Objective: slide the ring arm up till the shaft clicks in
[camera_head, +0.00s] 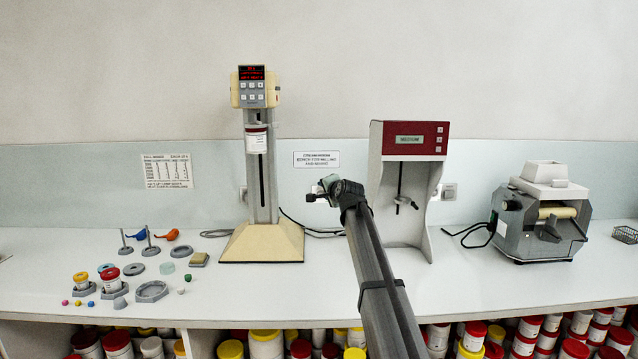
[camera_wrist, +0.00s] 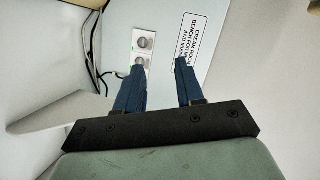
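The tall mixer (camera_head: 262,243) with a cream base stands left of centre, with a lit red display on its head (camera_head: 252,88). A white labelled jar (camera_head: 257,143) sits high on its column, just under the head. The ring arm and shaft are too small or hidden to make out there; a dark slot runs down the column below the jar. My gripper (camera_head: 312,196) is right of the column and lower than the jar, apart from both. In the wrist view my gripper (camera_wrist: 159,66) has its blue fingers spread, with nothing between them, facing the wall.
A grey and red machine (camera_head: 435,200) marked MEDIUM stands just right of my arm. A roller mill (camera_head: 540,215) is at far right. Small jars, rings and balls lie on the bench at left. A wall sign (camera_head: 317,159) and cables are behind my gripper.

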